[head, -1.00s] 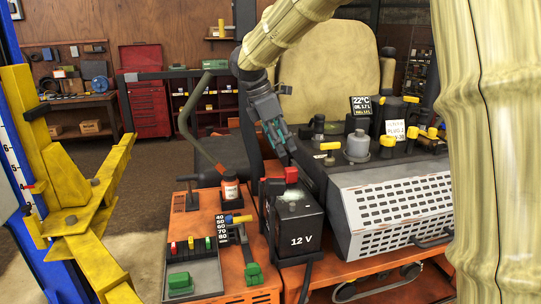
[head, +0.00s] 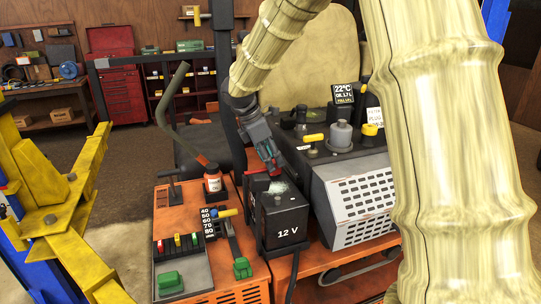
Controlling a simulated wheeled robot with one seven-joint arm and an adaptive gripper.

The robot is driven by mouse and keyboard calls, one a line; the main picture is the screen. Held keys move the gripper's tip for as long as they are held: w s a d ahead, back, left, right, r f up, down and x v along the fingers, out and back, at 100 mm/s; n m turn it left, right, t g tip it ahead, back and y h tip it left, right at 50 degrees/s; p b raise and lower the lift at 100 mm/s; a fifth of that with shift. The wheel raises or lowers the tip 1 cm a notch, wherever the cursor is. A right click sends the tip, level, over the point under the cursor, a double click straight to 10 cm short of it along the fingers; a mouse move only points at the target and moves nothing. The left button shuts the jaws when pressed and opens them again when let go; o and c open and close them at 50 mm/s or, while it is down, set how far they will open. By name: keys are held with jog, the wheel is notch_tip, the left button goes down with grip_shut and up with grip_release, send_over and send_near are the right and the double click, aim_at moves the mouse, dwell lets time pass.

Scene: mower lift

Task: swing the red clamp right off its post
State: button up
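The black 12 V battery (head: 282,222) stands upright in the middle of the head view, with whitish crust on its top. My gripper (head: 275,168) points down at the back of the battery top, at the place of the red clamp. Only a little red (head: 271,157) shows among the fingers, and I take it to be part of the clamp. The fingers cover the rest of the clamp and its post. I cannot tell whether they are closed on the clamp or only around it.
A yellow lift arm (head: 60,215) is at the far left. My arm blocks much of the right side.

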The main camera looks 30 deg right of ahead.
jog(key=shift+s+d, duration=0.2)
jog(key=shift+s, duration=0.75)
jog(key=shift+w+f, duration=0.35)
jog(key=shift+w, duration=0.25)
jog(key=shift+c, duration=1.3)
jog(key=shift+s+r, duration=0.2)
jog(key=shift+s, duration=0.1)
jog(key=c, duration=0.6)
grip_shut()
jog(key=shift+w+f, duration=0.1)
